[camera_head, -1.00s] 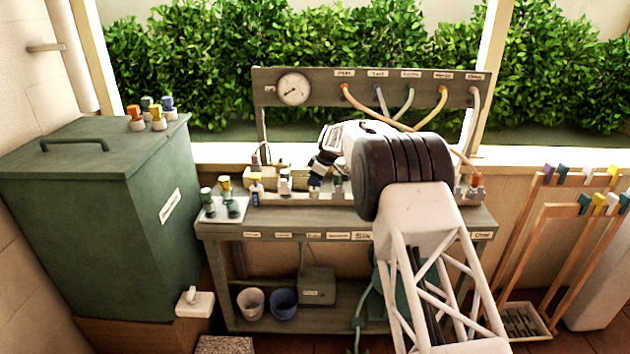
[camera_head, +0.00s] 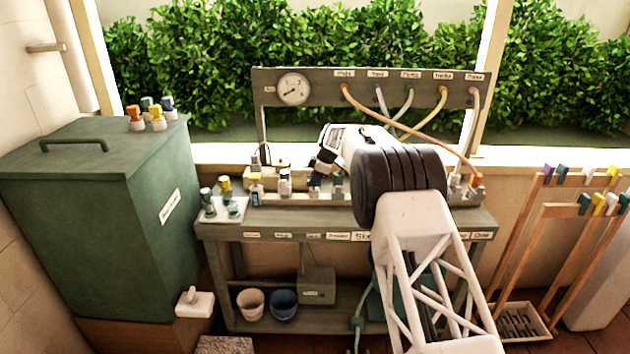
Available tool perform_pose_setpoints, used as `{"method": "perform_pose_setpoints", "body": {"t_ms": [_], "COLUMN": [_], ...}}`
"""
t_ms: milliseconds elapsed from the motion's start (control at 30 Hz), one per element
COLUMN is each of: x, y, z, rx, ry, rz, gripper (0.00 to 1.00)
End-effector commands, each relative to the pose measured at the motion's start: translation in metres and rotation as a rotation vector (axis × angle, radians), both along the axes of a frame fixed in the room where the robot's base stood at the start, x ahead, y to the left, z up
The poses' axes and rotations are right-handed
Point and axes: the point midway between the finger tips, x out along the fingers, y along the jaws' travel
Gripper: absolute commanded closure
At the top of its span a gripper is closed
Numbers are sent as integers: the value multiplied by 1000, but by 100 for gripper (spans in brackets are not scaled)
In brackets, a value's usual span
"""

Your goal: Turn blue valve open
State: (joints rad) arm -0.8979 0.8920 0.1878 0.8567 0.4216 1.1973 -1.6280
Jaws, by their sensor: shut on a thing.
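My gripper (camera_head: 317,171) reaches down over the middle of the bench's back row of valves. It is shut on the blue valve (camera_head: 315,181), whose small dark-blue part shows just under the fingers. My gripper hides much of the valve, so its handle angle cannot be told. The valve sits on the grey bench (camera_head: 270,218), with a whitish fitting (camera_head: 285,183) to its left and a green-topped valve (camera_head: 338,181) close to its right.
A back panel (camera_head: 330,85) carries a gauge (camera_head: 293,89) and several coloured hoses. A tray (camera_head: 222,212) with green and yellow caps stands at the bench's left end. A green bin (camera_head: 100,220) stands left; wooden racks (camera_head: 545,230) stand right. An orange valve (camera_head: 475,181) is at the bench's right.

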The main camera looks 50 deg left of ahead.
Motion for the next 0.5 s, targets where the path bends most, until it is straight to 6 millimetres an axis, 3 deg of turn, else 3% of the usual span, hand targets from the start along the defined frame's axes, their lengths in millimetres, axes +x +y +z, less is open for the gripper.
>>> {"method": "perform_pose_setpoints", "body": {"t_ms": [33, 167, 500], "x": [0, 0, 0], "y": [0, 0, 0], "z": [1, 1, 1], "rx": [1, 1, 1], "ry": [-1, -1, -1], "rz": [1, 1, 0], "gripper": [77, 57, 56]}}
